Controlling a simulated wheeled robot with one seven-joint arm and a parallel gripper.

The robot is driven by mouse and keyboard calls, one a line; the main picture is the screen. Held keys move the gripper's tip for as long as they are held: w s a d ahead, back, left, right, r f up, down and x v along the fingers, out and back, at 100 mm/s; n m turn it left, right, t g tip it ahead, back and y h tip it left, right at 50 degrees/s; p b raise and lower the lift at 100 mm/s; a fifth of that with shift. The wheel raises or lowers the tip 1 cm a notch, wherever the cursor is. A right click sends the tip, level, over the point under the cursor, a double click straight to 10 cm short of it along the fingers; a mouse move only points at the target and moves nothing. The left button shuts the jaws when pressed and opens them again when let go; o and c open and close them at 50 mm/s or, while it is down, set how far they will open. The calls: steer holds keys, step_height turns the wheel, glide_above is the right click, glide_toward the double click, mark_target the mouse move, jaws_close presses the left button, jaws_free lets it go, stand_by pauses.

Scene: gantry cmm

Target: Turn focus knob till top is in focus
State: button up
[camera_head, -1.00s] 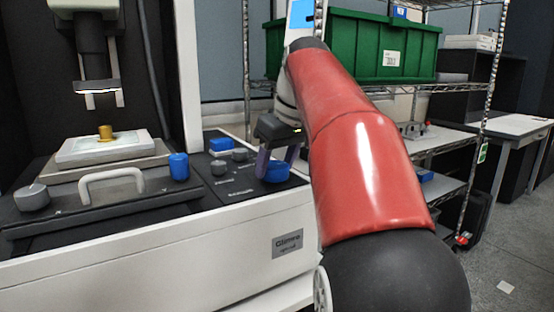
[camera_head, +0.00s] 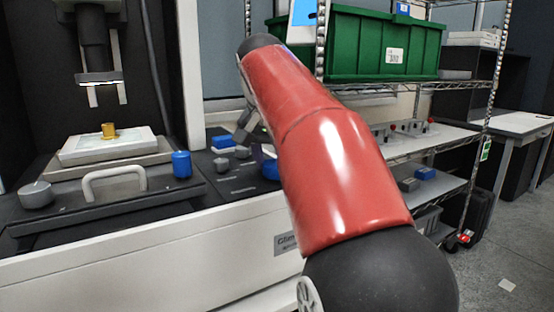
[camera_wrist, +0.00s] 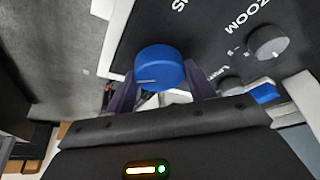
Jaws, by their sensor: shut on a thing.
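The blue focus knob (camera_wrist: 158,68) stands on a dark panel in the wrist view, beside lettering that ends in "US". A pale line marks its face. My gripper (camera_wrist: 160,82) is shut on the knob, with a purple finger on each side. In the head view the knob (camera_head: 270,169) shows partly behind my red arm, and my gripper (camera_head: 258,152) is mostly hidden there. A brass-coloured piece (camera_head: 108,130) stands on the white plate (camera_head: 90,150) of the stage, below the lens head (camera_head: 98,76). No focus picture is readable.
A grey zoom knob (camera_wrist: 267,42) is near the focus knob. Another blue knob (camera_head: 182,164), a grey knob (camera_head: 36,194) and a white handle (camera_head: 114,180) are on the machine's front. A wire shelf with a green crate (camera_head: 370,45) stands behind my arm.

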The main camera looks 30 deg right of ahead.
steer(key=shift+w+a+m+g+h, duration=0.1)
steer(key=shift+m+g+h, duration=0.25)
steer(key=shift+m, duration=0.75)
steer(key=shift+m+g+h, duration=0.15)
steer(key=shift+m+g, duration=0.3)
steer(key=shift+m, duration=0.65)
steer(key=o, duration=1)
steer(key=shift+c, duration=0.2)
steer(key=v, duration=0.7)
steer(key=shift+r, duration=0.35)
steer(key=shift+a, duration=0.1)
